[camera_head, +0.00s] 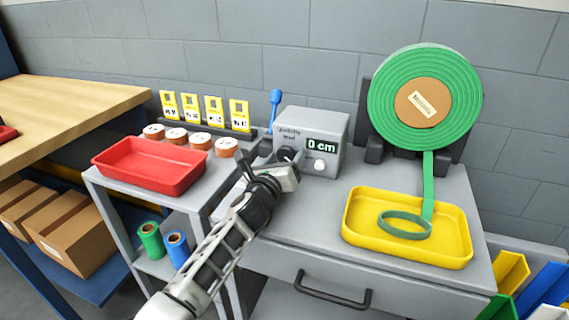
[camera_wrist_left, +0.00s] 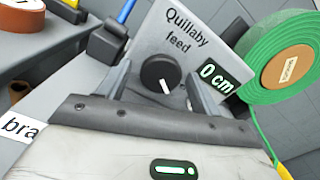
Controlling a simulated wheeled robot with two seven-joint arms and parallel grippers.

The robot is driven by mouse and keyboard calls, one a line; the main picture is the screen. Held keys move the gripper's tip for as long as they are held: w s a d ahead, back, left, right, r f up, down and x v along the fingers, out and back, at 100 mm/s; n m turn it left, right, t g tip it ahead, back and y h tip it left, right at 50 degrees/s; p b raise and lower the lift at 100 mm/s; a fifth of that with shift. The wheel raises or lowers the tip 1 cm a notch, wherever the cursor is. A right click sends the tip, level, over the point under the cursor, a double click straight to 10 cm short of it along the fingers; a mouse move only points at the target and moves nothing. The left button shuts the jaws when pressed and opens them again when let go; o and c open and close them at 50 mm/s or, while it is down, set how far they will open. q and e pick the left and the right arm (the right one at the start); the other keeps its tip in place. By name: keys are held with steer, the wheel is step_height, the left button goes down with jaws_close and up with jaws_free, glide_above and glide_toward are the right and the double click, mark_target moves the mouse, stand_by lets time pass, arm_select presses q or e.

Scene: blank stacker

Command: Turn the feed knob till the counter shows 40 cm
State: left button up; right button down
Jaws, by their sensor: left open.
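The grey feed box (camera_head: 300,125) stands on the grey bench, and its counter (camera_head: 322,146) reads 0 cm. In the left wrist view the counter (camera_wrist_left: 215,77) also reads 0 cm, beside the words "Quillaby feed". The black feed knob (camera_wrist_left: 160,72) has a white mark pointing down and slightly right. My left gripper (camera_head: 287,157) is in front of the box and mostly hides the knob there. In the wrist view the open fingers of my left gripper (camera_wrist_left: 160,88) stand to either side of the knob; contact cannot be told. My right gripper is not in view.
A green roll (camera_head: 381,100) stands at the right, its strip curling into a yellow tray (camera_head: 357,232). A white button (camera_head: 319,165) sits below the counter. A red tray (camera_head: 150,180), several brown rolls and yellow cards are at the left.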

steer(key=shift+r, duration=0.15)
arm_select(q)
steer(key=c, duration=1)
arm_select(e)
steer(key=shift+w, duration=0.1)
arm_select(q)
steer(key=shift+m+p, duration=0.3)
steer(key=m+p, duration=0.1)
steer(key=m, duration=0.2)
steer(key=shift+f+m+p, duration=0.1)
steer(key=shift+m+p, duration=0.35)
steer(key=shift+m, duration=1.15)
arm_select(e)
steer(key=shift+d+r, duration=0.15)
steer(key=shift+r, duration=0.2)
